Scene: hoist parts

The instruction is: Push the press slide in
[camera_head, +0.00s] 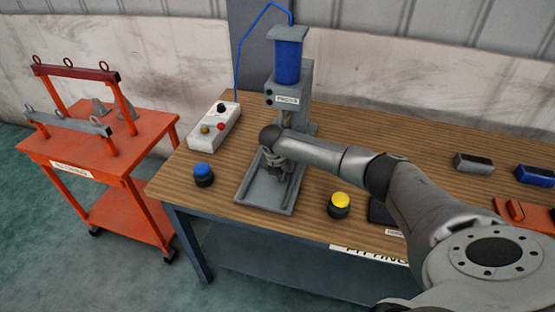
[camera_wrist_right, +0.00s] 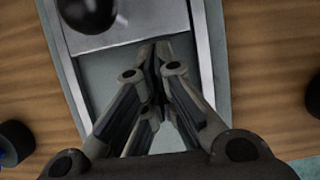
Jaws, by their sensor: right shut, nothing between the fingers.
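The press (camera_head: 287,85) stands on the wooden bench, with a blue cylinder on top and a grey base channel (camera_head: 262,196) running toward the front. The slide (camera_wrist_right: 150,22) shows in the right wrist view as a light grey plate between two rails, with a black ball knob (camera_wrist_right: 88,10) on it. My arm hides most of the slide in the head view. My right gripper (camera_head: 275,172) points down into the channel, shut and empty. In the right wrist view its fingertips (camera_wrist_right: 158,52) are at the slide's near edge; contact cannot be told. My left gripper is not in view.
A blue button (camera_head: 203,174) stands left of the channel and a yellow button (camera_head: 340,203) right of it. A control box (camera_head: 214,127) lies behind left. An orange cart (camera_head: 100,140) stands left of the bench.

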